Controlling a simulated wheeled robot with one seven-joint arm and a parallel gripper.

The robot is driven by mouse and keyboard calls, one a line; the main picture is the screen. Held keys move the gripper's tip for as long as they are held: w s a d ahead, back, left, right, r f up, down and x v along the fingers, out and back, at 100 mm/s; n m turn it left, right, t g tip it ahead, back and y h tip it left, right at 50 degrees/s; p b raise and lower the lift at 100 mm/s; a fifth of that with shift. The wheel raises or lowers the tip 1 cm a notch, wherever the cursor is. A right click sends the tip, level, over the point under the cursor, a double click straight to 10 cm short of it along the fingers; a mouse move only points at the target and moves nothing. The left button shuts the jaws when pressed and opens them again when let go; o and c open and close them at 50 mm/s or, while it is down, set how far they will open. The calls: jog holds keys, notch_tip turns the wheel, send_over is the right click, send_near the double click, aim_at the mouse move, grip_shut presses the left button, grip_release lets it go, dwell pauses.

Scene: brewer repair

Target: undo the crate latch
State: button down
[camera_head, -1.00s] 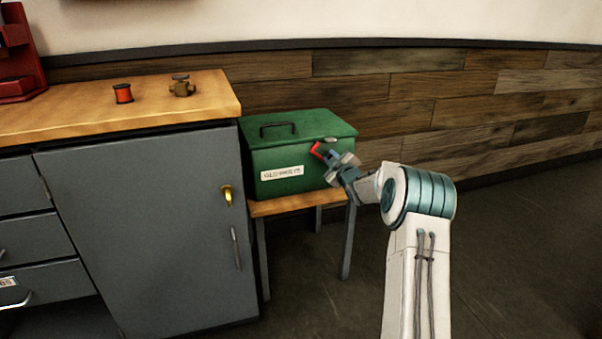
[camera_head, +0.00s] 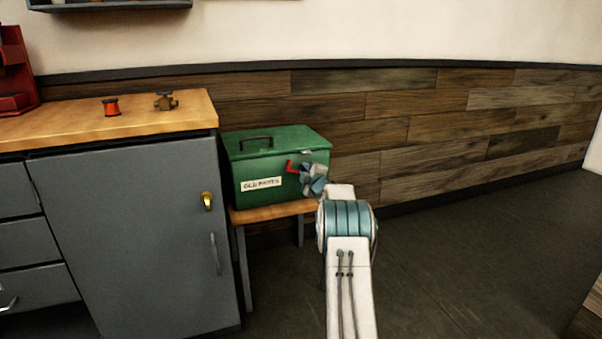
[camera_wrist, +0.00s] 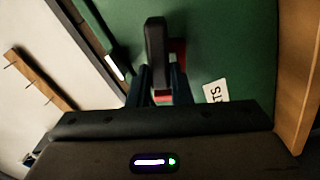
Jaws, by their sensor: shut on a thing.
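The green crate (camera_head: 285,190), labelled with a white tag, stands on a small wooden-topped stand, its lid down. A red latch (camera_head: 290,167) shows on its front face near the right end, just under the lid. My gripper (camera_head: 305,175) is at the latch, its fingers partly hidden by my own arm. In the wrist view my gripper (camera_wrist: 160,85) is shut on the latch, with red (camera_wrist: 163,97) showing between the dark fingers. A dark upright bar overlaps the red there, and I cannot tell how far the latch is turned.
A grey cabinet (camera_head: 130,230) with a wooden top stands left of the crate. A red spool (camera_head: 111,106) and a brass-coloured fitting (camera_head: 166,101) are on top. The stand (camera_head: 270,212) supports the crate near a wood-panelled wall. Floor to the right is clear.

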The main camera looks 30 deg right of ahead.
jog(key=shift+s+d+f, duration=0.1)
jog(key=shift+d+f, duration=0.05)
jog(key=c, duration=1.3)
grip_release()
jog(key=s+p, duration=0.1)
jog(key=s, duration=0.3)
jog(key=s+a+p, duration=0.1)
jog(key=s, duration=0.4)
jog(key=s+a+p, duration=0.1)
jog(key=s, duration=0.3)
jog(key=shift+s+a, duration=0.1)
jog(key=shift+s, duration=0.2)
